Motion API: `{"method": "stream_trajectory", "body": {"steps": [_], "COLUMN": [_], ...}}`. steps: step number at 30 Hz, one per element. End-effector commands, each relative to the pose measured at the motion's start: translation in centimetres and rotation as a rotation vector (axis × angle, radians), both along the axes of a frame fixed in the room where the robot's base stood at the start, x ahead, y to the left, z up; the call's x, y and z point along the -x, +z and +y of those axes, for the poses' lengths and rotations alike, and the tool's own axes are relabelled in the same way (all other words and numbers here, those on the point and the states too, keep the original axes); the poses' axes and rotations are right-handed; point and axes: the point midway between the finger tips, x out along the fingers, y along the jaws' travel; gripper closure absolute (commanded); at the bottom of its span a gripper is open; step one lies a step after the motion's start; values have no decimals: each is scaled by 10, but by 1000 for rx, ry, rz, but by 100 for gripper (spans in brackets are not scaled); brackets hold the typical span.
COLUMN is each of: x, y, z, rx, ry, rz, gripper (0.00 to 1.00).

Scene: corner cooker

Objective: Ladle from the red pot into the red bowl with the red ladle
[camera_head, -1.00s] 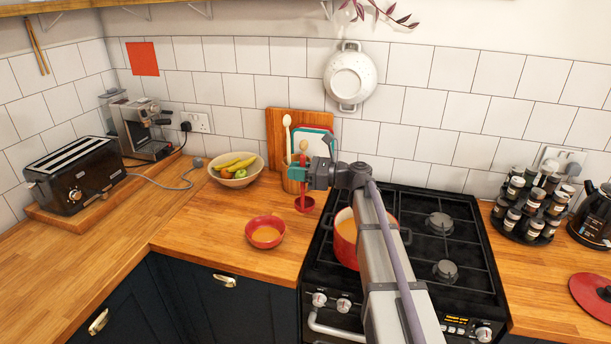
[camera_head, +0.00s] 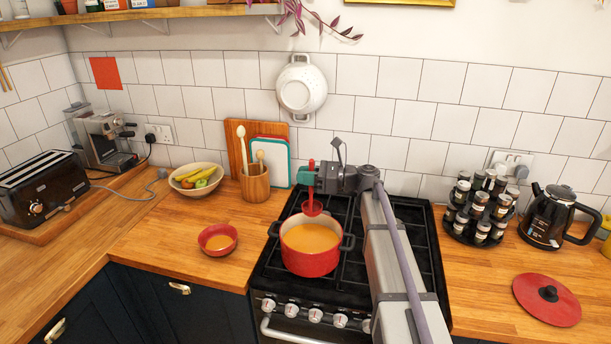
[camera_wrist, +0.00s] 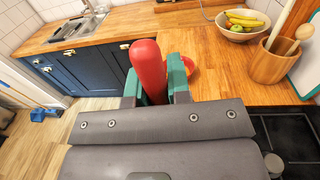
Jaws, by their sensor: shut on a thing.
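My gripper (camera_head: 313,178) is shut on the handle of the red ladle (camera_head: 312,207), which hangs upright with its bowl low over the back of the red pot's opening. In the wrist view the red ladle handle (camera_wrist: 149,68) stands between the teal fingers of my gripper (camera_wrist: 157,85). The red pot (camera_head: 311,263) stands on the left side of the hob, open, with orange soup in it. The red bowl (camera_head: 217,240) stands on the counter left of the hob and holds some orange liquid. In the wrist view the red bowl (camera_wrist: 189,66) is mostly hidden behind my gripper.
A wooden utensil pot (camera_head: 255,184) and a fruit bowl (camera_head: 196,179) stand behind the red bowl. The red lid (camera_head: 546,300) lies on the right counter, near the spice rack (camera_head: 480,212) and kettle (camera_head: 547,216). The counter around the red bowl is clear.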

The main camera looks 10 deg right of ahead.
Motion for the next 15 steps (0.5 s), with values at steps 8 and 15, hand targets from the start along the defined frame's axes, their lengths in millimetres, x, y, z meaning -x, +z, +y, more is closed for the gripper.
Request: {"method": "stream_trajectory", "body": {"steps": [8, 15], "x": [0, 0], "y": [-63, -109], "z": [0, 0], "rx": [0, 0], "ry": [0, 0], "rz": [0, 0], "gripper": [100, 100]}}
